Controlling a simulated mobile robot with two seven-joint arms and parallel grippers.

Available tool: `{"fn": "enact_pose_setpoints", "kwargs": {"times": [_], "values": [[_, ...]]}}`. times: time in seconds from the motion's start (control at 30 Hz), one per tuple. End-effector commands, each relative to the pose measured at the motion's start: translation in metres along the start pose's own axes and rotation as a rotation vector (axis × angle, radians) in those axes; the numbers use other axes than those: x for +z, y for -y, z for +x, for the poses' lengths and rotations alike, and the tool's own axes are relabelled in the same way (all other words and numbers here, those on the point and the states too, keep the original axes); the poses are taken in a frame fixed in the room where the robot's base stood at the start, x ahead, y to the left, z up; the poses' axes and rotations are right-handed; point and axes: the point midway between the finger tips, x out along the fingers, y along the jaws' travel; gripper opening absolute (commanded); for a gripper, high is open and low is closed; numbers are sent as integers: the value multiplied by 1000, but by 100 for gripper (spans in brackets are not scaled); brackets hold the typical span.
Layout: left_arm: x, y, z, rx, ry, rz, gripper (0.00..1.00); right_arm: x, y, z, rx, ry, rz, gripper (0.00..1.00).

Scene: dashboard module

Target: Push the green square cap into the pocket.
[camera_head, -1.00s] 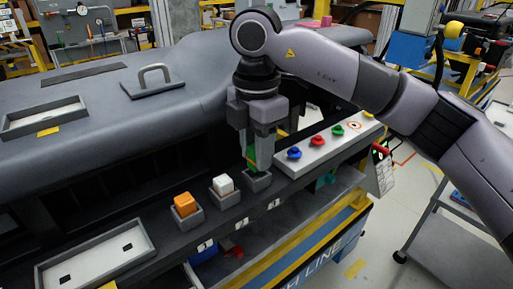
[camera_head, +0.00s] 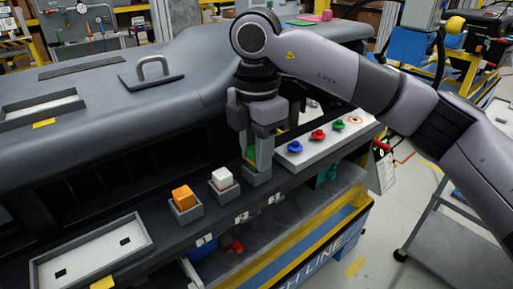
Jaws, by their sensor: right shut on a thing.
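The green square cap (camera_head: 251,154) shows between the fingers of my right gripper (camera_head: 256,165), which is shut on it. The gripper points down over the grey pocket (camera_head: 257,178), the rightmost of three in a row on the dark ledge. The fingertips reach down to the pocket's rim and partly hide it. I cannot tell how deep the cap sits. My left gripper is not in view.
An orange cap (camera_head: 183,197) and a white cap (camera_head: 222,178) sit in the other two pockets. A pale panel (camera_head: 330,141) with blue, red and green knobs stands just right of the gripper. An empty light tray (camera_head: 90,252) lies at the front left.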

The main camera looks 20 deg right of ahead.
Motion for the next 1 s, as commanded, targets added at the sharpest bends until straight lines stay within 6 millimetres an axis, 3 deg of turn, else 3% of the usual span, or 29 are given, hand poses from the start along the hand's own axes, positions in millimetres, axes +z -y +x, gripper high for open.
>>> {"fn": "enact_pose_setpoints", "kwargs": {"times": [0.2,0.23,0.3,0.67,1.0], "values": [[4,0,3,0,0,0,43,0,0,7,0,0,0,3],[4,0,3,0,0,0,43,0,0,6,0,0,0,38],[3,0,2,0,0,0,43,0,0,6,0,0,0,60],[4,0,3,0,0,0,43,0,0,1,1,0,1,61],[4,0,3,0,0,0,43,0,0,-52,3,1,1,61]]}}
